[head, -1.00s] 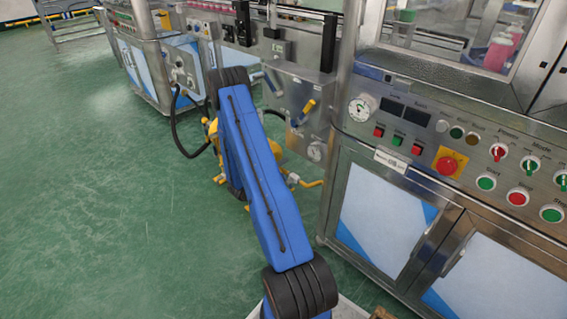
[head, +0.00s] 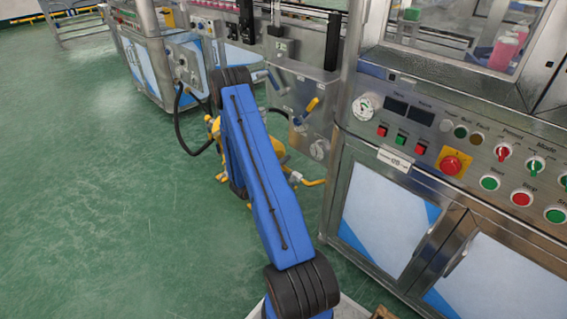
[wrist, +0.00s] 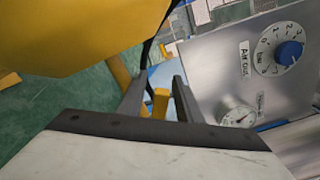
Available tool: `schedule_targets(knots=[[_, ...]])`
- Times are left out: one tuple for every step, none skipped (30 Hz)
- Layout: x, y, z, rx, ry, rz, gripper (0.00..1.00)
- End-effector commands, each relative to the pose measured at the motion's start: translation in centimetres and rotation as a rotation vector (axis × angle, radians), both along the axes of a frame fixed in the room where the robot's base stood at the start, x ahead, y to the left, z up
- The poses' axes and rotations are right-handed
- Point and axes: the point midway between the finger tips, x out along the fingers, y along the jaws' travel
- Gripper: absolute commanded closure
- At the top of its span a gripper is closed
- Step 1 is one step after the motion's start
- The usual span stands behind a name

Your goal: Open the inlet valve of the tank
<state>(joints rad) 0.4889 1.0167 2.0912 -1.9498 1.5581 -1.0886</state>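The yellow tank (head: 277,150) stands on the floor behind my blue arm, mostly hidden by it in the head view. A large yellow surface, likely the tank body, fills the upper left of the wrist view (wrist: 70,35). My gripper (wrist: 160,98) shows in the wrist view with its two dark fingers apart. A small yellow piece (wrist: 160,104) appears between or just beyond the fingers, with gaps at its sides. I cannot tell whether it is the inlet valve's handle. In the head view the gripper is hidden by my arm.
A metal panel with a blue dial (wrist: 289,52) and a gauge (wrist: 238,116) is close on the right in the wrist view. A yellow-and-blue lever (head: 306,110) is on this machine. A control cabinet (head: 385,215) stands right; green floor is clear at left.

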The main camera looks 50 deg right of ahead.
Motion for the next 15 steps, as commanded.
schedule_targets(knots=[[0.0,0.0,0.0,0.0,0.0,0.0,0.68],[0.0,0.0,0.0,0.0,0.0,0.0,0.68],[0.0,0.0,0.0,0.0,0.0,0.0,0.68],[0.0,0.1,0.0,0.0,0.0,0.0,0.68],[0.0,0.2,0.0,0.0,0.0,0.0,0.68],[0.0,0.4,0.0,0.0,0.0,0.0,0.68],[0.1,0.6,0.0,0.0,0.001,0.0,0.68],[0.1,0.8,0.0,0.0,0.001,0.0,0.68],[0.2,1.3,0.0,0.001,0.001,0.0,0.68],[0.3,1.7,0.0,0.0,0.001,0.001,0.68],[0.4,2.2,0.0,0.001,0.001,0.003,0.68],[0.4,2.9,0.0,0.0,0.001,0.002,0.68],[0.5,3.5,0.0,0.0,0.001,0.002,0.68],[0.6,4.1,0.0,0.0,0.001,0.004,0.68],[0.6,4.8,0.0,0.001,0.001,0.003,0.68]])
